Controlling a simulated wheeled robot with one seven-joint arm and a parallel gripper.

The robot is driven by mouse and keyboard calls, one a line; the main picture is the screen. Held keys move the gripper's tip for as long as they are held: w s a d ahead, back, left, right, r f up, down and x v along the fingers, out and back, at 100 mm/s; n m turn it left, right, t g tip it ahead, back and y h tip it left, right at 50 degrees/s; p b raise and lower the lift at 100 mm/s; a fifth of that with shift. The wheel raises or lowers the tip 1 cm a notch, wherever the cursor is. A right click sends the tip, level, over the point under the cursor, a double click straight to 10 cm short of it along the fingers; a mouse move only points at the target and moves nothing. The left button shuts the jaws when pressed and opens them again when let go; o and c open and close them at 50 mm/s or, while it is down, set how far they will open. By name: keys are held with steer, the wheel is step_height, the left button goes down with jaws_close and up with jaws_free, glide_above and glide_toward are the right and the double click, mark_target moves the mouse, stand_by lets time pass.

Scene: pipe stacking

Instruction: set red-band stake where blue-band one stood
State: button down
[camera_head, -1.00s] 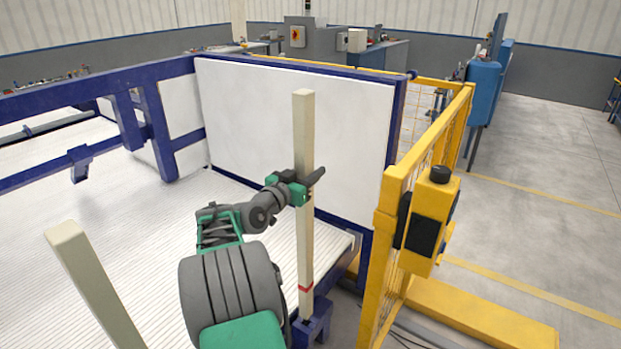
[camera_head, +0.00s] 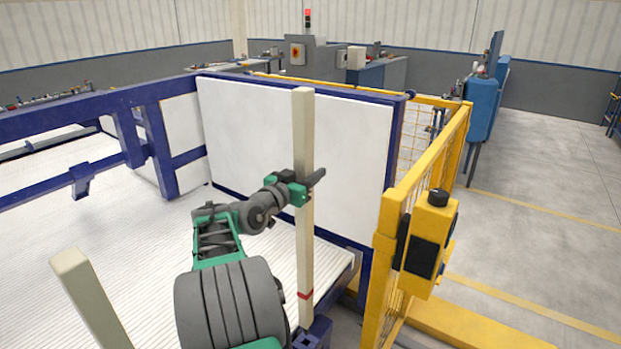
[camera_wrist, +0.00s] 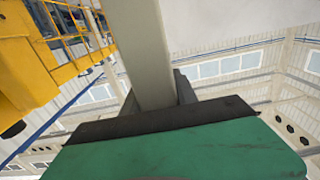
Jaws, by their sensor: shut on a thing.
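The red-band stake is a pale, square-section post (camera_head: 305,245) with a red band near its lower end. It stands about upright in the head view. My gripper (camera_head: 300,188) is shut on it around mid-height. In the wrist view the post (camera_wrist: 145,55) rises between the jaws (camera_wrist: 160,100). Its foot is close to a dark blue bracket (camera_head: 318,332) on the frame; I cannot tell whether it is seated there. A second pale stake (camera_head: 88,295) shows at the lower left, its lower part out of the picture and no band visible.
A white panel (camera_head: 250,130) in a blue frame stands behind the held stake. A yellow mesh fence (camera_head: 425,165) with a yellow switch box (camera_head: 432,240) is close on the right. A ribbed white bed (camera_head: 120,225) spreads to the left.

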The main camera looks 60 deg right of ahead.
mark_target(310, 137)
step_height(310, 137, up, 10)
steer(key=p, duration=0.2)
steer(key=shift+p, duration=0.4)
stand_by(1.2)
step_height(310, 137, down, 11)
steer(key=b, duration=0.3)
steer(key=shift+r, duration=0.1)
